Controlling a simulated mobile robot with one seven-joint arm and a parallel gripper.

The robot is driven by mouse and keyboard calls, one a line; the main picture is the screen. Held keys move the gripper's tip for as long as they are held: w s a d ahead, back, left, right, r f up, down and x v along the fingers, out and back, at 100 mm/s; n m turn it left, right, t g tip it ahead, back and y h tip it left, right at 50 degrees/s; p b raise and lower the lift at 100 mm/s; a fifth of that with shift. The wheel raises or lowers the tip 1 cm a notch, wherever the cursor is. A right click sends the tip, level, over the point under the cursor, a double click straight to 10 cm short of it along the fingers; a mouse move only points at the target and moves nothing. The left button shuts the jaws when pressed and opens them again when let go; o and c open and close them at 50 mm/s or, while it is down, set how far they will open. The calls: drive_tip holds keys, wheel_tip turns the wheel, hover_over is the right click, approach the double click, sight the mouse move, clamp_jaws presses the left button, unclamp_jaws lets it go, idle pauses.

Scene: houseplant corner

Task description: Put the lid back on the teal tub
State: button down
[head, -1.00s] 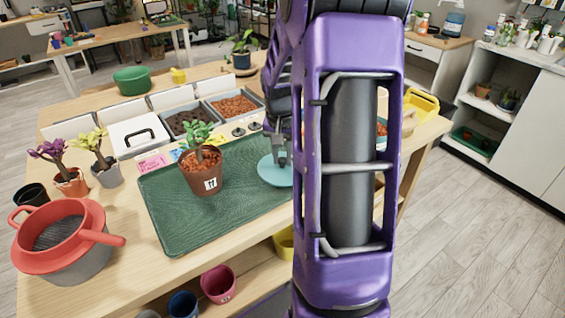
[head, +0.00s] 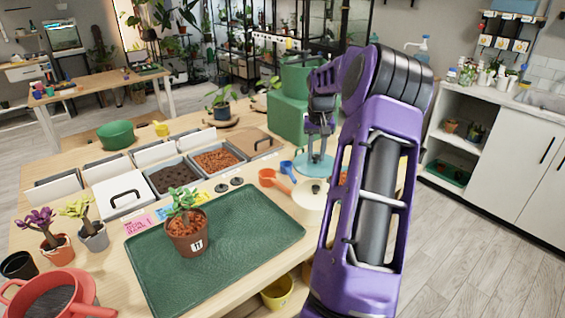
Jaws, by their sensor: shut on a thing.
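My gripper (head: 317,154) is shut on the teal lid (head: 314,167), a flat round disc, and holds it by the middle from above. The lid is level, toward the back right of the bench, beyond the cream round lid (head: 309,196). I cannot tell its exact height above the bench. The teal tub is not clearly visible; the lid or my arm may hide it. A little orange material (head: 343,179) shows beside my arm, its container mostly hidden.
A green tray (head: 250,225) holds a potted succulent (head: 187,227). Orange (head: 267,177) and blue (head: 288,168) scoops lie left of the lid. Green boxes (head: 288,118) stand behind it. Bins of soil (head: 173,177) and pebbles (head: 216,160) line the back left.

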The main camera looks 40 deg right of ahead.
drive_tip(key=s+d+r+p, duration=0.15)
drive_tip(key=s+d, duration=0.25)
drive_tip(key=d, duration=0.6)
wheel_tip(320, 180, down, 7)
drive_tip(key=b, duration=0.1)
drive_tip(key=shift+s+m, duration=0.4)
drive_tip(key=shift+d+f, duration=0.1)
drive_tip(key=shift+f, duration=0.05)
idle(2.3)
drive_tip(key=shift+c, duration=0.5)
unclamp_jaws()
drive_tip(key=shift+p, duration=0.3)
wheel_tip(320, 180, up, 7)
idle(0.8)
